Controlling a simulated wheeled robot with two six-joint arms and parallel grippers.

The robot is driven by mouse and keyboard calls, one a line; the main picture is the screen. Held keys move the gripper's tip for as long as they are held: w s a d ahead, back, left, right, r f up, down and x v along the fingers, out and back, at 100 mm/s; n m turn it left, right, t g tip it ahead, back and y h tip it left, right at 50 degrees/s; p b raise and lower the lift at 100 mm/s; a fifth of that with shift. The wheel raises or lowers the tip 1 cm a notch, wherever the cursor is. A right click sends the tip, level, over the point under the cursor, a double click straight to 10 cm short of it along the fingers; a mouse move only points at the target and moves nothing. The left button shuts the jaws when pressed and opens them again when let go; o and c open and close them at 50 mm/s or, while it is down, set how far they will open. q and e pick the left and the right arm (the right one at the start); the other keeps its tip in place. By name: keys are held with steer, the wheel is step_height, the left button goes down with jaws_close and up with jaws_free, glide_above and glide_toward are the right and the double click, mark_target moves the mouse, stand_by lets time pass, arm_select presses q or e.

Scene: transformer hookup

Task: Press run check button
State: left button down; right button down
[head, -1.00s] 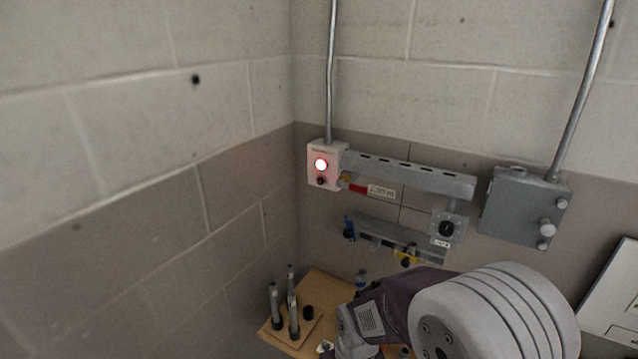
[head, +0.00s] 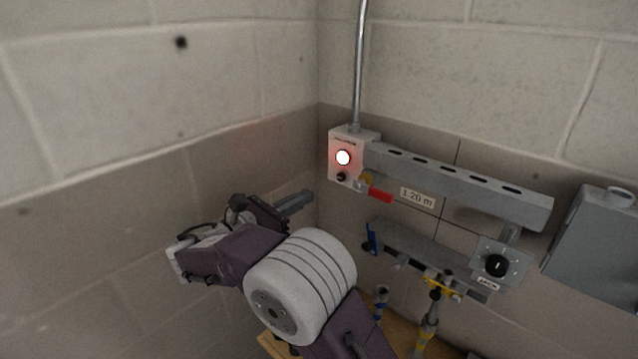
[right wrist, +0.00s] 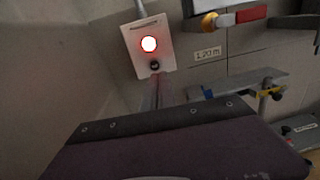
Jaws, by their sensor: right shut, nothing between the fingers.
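A small white control box (head: 366,138) hangs on the wall near the corner. It carries a glowing red-rimmed lamp (head: 343,158) and a small black button (head: 341,176) below it. In the right wrist view, the lamp (right wrist: 149,44) and black button (right wrist: 155,65) show clearly ahead, at the top. My right gripper (head: 308,197) is shut and empty, to the left of and lower than the box in the head view, its fingers pointing right. It appears apart from the button; the exact gap cannot be told. My left gripper is out of view.
A red-handled valve (head: 379,195) sits just right of the box, under a grey slotted rail (head: 460,180). A lower rail (head: 415,250), a dial box (head: 497,264) and a grey enclosure (head: 597,245) are further right. The left wall is bare.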

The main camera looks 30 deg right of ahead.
steer(key=a+f+t, duration=0.1)
steer(key=a+f, duration=0.1)
steer(key=a, duration=0.1)
steer(key=p, duration=0.3)
glide_toward(340, 178)
steer(key=shift+n, duration=0.4)
steer(key=x, duration=0.5)
steer(key=shift+w+d+r, duration=0.1)
steer(key=shift+d+r, duration=0.05)
steer(key=shift+d, duration=0.1)
steer(key=shift+w+d, duration=0.25)
steer(key=shift+d, duration=0.35)
